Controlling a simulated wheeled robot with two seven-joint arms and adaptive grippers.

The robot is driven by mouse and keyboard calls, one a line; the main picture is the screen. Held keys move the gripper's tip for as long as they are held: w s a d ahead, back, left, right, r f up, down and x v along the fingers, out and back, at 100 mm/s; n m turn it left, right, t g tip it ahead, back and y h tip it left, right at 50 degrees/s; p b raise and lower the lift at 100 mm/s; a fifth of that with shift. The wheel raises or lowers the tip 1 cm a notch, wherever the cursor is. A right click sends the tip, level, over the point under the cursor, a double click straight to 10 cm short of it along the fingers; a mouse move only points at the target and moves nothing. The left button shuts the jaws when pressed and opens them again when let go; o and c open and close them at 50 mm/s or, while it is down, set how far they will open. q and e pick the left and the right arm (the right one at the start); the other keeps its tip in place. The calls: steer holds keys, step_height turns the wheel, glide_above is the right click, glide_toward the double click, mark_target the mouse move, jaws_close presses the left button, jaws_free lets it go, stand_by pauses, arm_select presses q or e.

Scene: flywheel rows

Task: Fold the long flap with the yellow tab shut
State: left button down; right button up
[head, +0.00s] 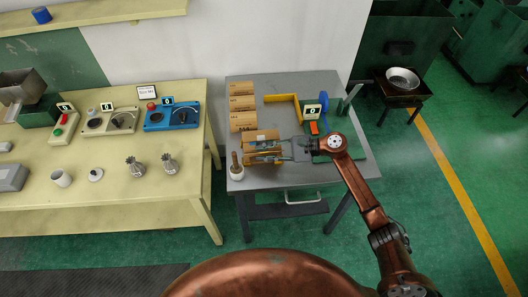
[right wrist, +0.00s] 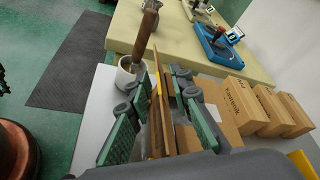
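An open cardboard box (head: 258,136) stands at the front of the grey table, partly hidden by my right gripper (head: 266,154). In the right wrist view, its brown cardboard flaps (right wrist: 157,100) stand up edge-on between the two green-padded fingers of my right gripper (right wrist: 155,120). My left gripper is not in view.
Several closed cardboard boxes (head: 242,103) line the table's left side behind the open box. A white pot (head: 236,173) with a brown-handled tool stands close at its left. A yellow angled strip (head: 281,97) lies behind. A cream bench (head: 120,205) stands left.

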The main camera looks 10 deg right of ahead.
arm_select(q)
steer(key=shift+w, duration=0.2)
arm_select(e)
steer(key=shift+c, duration=0.7)
jaws_close()
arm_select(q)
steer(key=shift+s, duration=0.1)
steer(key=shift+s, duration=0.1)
